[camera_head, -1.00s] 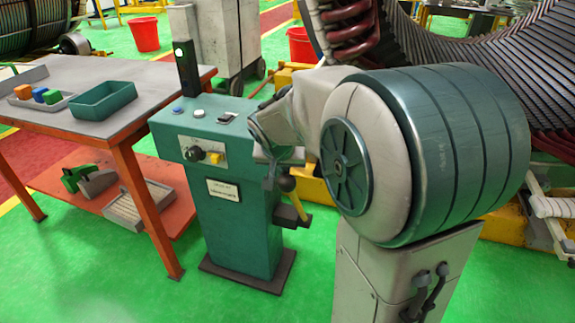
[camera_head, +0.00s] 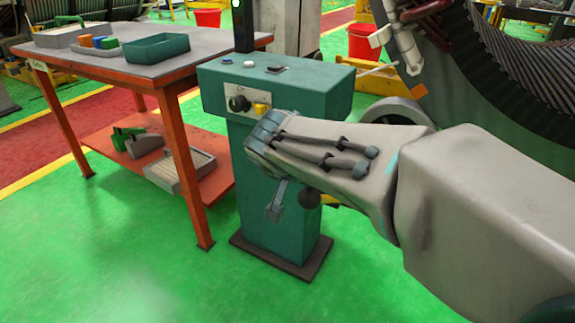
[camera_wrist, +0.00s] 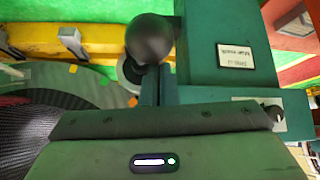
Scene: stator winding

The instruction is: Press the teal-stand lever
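The teal stand (camera_head: 277,95) stands upright on a dark base plate. It shows in the wrist view at the right (camera_wrist: 225,45), with its white label. The lever's dark ball knob (camera_head: 309,197) is at the stand's right front, partly behind my wrist. In the wrist view the knob (camera_wrist: 150,38) is large, just beyond my fingertips. My gripper (camera_head: 273,211) points down beside the stand's front, left of the knob. In the wrist view its fingers (camera_wrist: 157,72) are together, with nothing seen between them. I cannot tell whether they touch the knob. The lever's shaft is mostly hidden.
An orange-legged table (camera_head: 150,68) stands left of the stand, with a teal tray (camera_head: 157,48) and small coloured blocks on top. A large stator (camera_head: 510,70) is at the back right. Red buckets (camera_head: 362,42) stand behind. Green floor is clear in front.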

